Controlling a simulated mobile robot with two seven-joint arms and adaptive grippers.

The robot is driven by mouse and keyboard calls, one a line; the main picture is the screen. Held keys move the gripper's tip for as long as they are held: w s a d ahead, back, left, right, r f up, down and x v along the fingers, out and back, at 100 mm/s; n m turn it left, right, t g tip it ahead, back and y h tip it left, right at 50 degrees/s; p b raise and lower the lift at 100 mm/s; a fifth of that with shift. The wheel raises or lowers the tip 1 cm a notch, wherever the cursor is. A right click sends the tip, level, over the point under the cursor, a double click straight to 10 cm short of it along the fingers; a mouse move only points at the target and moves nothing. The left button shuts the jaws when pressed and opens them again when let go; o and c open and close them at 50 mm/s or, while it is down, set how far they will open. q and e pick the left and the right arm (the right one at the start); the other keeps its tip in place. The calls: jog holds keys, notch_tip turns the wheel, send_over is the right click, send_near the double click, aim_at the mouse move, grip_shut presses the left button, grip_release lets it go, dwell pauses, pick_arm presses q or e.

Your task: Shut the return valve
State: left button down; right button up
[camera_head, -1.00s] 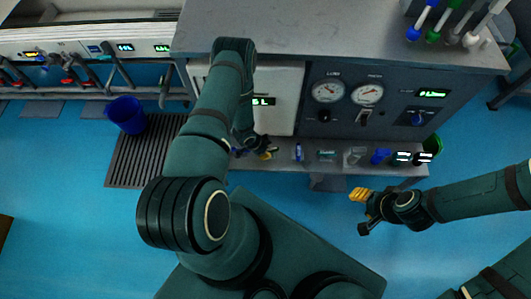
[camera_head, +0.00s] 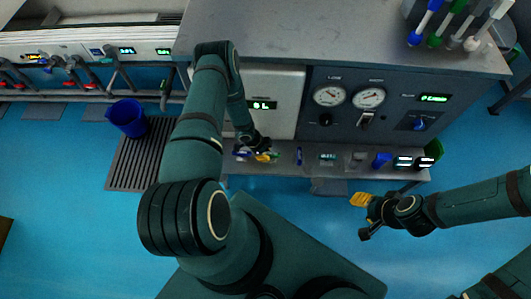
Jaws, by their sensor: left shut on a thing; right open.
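My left gripper (camera_head: 264,155) has yellow fingertips and is at the left part of the narrow ledge below the dark panel. It is shut on a small part there, probably a valve handle, mostly hidden by the fingers. A small blue part (camera_head: 242,151) shows just left of the fingers. No readable label tells which part is the return valve. My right gripper (camera_head: 362,208) is open and empty above the blue floor, in front of the ledge and apart from it.
The ledge (camera_head: 313,168) carries an upright blue piece (camera_head: 298,156), a small display (camera_head: 328,156) and a blue part (camera_head: 381,160). The dark panel (camera_head: 340,125) has two gauges. Floor right of centre is clear.

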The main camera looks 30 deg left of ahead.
pick_arm(q)
jog(key=c, duration=0.9)
grip_release()
jog(key=shift+o, duration=0.2)
jog(key=v, duration=1.2)
